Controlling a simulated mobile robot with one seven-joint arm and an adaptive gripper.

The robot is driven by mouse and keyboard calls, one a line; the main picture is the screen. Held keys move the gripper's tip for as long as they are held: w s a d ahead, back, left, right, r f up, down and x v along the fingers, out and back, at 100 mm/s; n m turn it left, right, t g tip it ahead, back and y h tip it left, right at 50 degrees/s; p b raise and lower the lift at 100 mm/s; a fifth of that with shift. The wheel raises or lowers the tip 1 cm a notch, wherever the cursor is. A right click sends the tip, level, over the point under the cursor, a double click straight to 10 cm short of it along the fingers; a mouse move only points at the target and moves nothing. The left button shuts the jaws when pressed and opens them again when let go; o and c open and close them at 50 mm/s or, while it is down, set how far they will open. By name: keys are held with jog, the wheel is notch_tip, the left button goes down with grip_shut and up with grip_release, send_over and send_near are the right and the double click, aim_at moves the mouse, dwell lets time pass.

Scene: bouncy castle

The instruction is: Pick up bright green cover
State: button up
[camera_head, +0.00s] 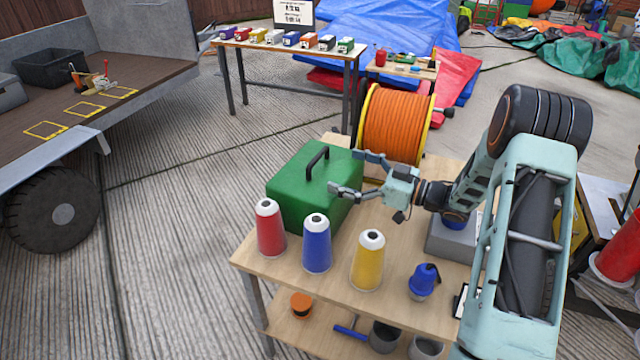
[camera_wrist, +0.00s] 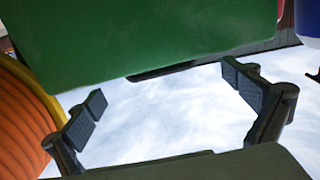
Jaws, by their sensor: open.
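The bright green cover (camera_head: 293,190) is a box-like shape with a black handle (camera_head: 317,160) on top. My gripper (camera_head: 348,174) is at the cover's right side in the head view, fingers spread and pointing left toward the handle. In the wrist view the cover (camera_wrist: 150,35) fills the top, with a dark strip at its lower edge that may be the handle. My open gripper (camera_wrist: 165,88) has nothing between its fingers there. I cannot tell whether a finger touches the cover.
A blue object (camera_head: 424,281) sits at the table's (camera_head: 345,307) right.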

jog(key=b+x, duration=0.1)
jog(key=x, duration=0.6)
jog(key=shift+w+a+f+b, duration=0.1)
jog(key=shift+w+b, duration=0.05)
jog(key=shift+b, duration=0.2)
jog(key=shift+c, duration=0.4)
jog(key=c, duration=2)
